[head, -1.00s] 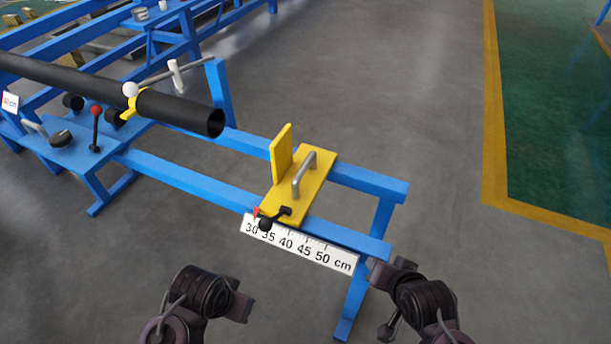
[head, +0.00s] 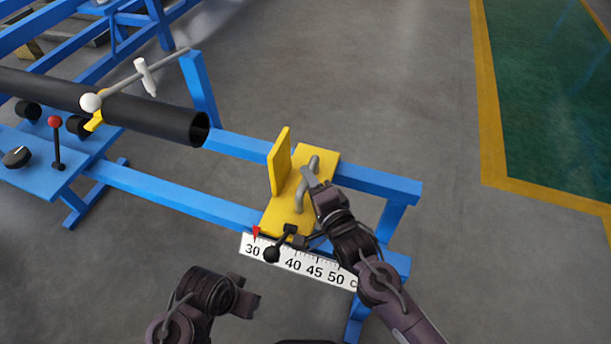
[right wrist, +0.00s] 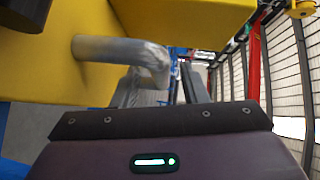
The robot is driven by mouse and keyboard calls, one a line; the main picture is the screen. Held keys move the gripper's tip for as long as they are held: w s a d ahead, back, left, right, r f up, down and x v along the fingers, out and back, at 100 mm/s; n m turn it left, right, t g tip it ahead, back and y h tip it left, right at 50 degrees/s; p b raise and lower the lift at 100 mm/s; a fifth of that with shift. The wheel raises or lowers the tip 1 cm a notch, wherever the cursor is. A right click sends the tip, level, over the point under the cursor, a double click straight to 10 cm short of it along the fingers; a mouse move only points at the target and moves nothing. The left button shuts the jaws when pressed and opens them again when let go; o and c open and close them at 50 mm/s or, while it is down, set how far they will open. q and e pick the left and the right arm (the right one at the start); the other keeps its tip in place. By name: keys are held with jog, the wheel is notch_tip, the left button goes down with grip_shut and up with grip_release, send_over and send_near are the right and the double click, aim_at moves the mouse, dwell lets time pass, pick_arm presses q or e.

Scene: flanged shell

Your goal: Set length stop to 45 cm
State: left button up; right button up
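The yellow length stop (head: 291,209), a sliding plate with an upright yellow plate, sits on the blue rails. Its red pointer (head: 255,232) is just right of the 30 mark on the white scale (head: 315,270). A black clamp lever (head: 281,243) with a round knob hangs over the scale, hiding the 35. My right gripper (head: 311,180) is at the stop's grey handle (head: 301,195). In the right wrist view the handle (right wrist: 120,50) reaches between the spread fingers (right wrist: 163,85); contact is unclear. My left gripper (head: 246,302) is low, away from the stop; its fingers are unclear.
A black pipe (head: 130,115) lies on the left, its open end facing the stop across a gap. A red-knobbed lever (head: 56,145) stands on the blue side table (head: 45,178). The blue rail (head: 385,184) is bare right of the stop.

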jog(key=shift+x, duration=1)
jog(key=shift+c, duration=0.3)
grip_shut()
